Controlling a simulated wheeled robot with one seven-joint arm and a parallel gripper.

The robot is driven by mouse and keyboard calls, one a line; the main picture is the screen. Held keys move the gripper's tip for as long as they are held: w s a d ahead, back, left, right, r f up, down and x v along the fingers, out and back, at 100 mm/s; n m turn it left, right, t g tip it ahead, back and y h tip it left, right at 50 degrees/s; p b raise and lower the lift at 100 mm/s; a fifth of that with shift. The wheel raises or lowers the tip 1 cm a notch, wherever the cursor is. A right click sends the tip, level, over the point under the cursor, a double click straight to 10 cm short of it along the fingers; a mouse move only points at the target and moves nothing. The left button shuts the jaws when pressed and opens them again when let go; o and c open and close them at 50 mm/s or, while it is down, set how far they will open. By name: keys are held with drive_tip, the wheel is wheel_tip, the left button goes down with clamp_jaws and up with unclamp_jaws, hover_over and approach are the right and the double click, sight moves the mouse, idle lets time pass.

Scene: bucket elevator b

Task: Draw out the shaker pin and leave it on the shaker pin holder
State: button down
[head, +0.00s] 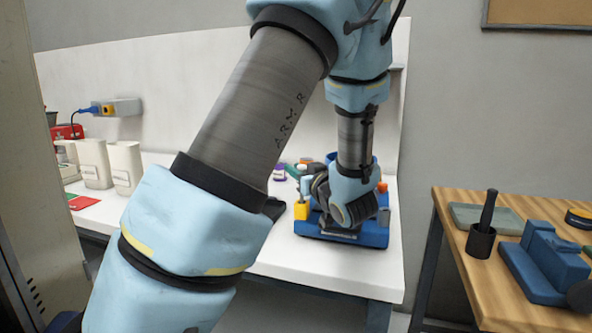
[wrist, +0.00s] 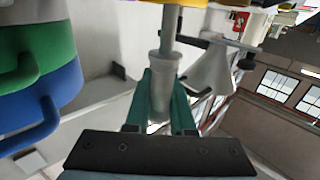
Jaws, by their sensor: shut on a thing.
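My gripper (wrist: 165,88) is shut on a light grey cylindrical handle (wrist: 163,68) between its two green fingers in the wrist view. I take this handle to be the shaker pin. A thinner grey rod runs from it up to a yellow part (wrist: 182,3) at the top edge. Whether the rod is still inside that part cannot be told. I cannot identify the shaker pin holder with certainty.
Blue (wrist: 45,108) and green (wrist: 35,45) handled shapes are close on the left in the wrist view. A wooden table (head: 450,205) at right carries a black cup with a rod (head: 481,243) and a blue device (head: 545,262). White containers (head: 124,165) stand at left.

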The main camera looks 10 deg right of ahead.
drive_tip(key=shift+f+b, duration=0.8)
drive_tip(key=shift+f, duration=0.35)
drive_tip(key=c, duration=0.7)
unclamp_jaws()
drive_tip(key=shift+s, duration=0.1)
drive_tip(key=b+v, duration=0.2)
drive_tip(key=v, duration=0.8)
drive_tip(key=shift+s+d, duration=0.15)
drive_tip(key=shift+s, duration=0.1)
